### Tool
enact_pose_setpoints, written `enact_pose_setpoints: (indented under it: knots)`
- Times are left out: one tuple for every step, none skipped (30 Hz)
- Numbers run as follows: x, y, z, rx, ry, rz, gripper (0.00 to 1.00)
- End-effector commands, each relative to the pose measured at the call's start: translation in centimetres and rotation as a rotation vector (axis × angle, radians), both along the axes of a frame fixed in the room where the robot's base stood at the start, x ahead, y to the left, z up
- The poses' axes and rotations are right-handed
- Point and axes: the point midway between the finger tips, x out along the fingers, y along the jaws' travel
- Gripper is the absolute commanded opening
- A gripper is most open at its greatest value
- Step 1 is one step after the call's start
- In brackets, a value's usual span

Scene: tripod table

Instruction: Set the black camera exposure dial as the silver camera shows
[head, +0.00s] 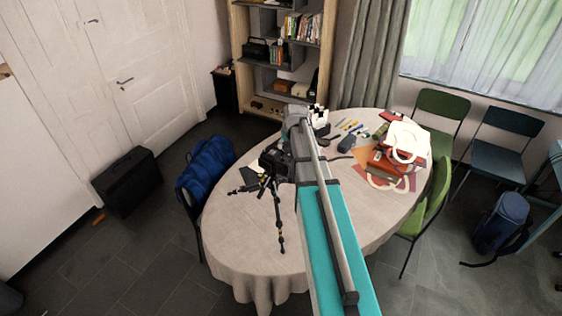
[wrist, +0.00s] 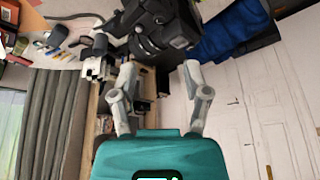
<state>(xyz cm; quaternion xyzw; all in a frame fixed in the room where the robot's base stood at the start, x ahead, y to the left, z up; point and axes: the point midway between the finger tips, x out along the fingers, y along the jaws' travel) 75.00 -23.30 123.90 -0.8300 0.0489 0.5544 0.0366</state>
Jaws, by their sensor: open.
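The black camera (head: 273,160) sits on a small black tripod (head: 279,215) on the left part of the table, partly hidden by my arm in the head view. In the wrist view the black camera (wrist: 165,22) is large at the top edge, beyond my fingertips. My gripper (wrist: 160,68) is open and empty, its two grey fingers apart and pointing toward the camera; no contact shows. The exposure dial cannot be made out.
The oval table (head: 235,235) has a pale cloth. Red bags (head: 383,165), a white bag (head: 408,139) and small items crowd the right side. A blue bag (head: 206,165) is beside the table. The front left is clear.

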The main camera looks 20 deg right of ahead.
Motion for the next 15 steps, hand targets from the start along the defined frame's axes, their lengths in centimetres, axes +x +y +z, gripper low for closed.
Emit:
enact_pose_setpoints:
  knots:
    - [0.2,0.0,-0.8,0.0,0.0,0.0,0.61]
    - [0.3,-0.1,-1.0,0.0,0.0,0.0,0.61]
    - [0.5,-0.1,-1.3,0.0,0.0,0.0,0.61]
    - [0.5,-0.1,-1.5,0.0,0.0,0.0,0.61]
    - [0.6,-0.1,-1.8,0.0,0.0,0.0,0.61]
    - [0.8,-0.1,-2.1,0.0,0.0,0.0,0.61]
    - [0.9,-0.1,-2.3,0.0,0.0,0.0,0.61]
    - [0.9,-0.1,-2.5,0.0,0.0,0.0,0.61]
    - [1.1,-0.2,-2.8,0.0,0.0,0.0,0.61]
    - [1.1,-0.2,-3.0,0.0,0.0,0.0,0.61]
    - [1.2,-0.2,-3.3,0.0,0.0,0.0,0.61]
    - [1.4,-0.2,-3.6,0.0,0.0,0.0,0.61]
    - [1.5,-0.2,-3.8,0.0,0.0,0.0,0.61]
    - [1.6,-0.2,-4.0,0.0,0.0,0.0,0.61]
    - [1.7,-0.2,-4.3,0.0,0.0,0.0,0.61]
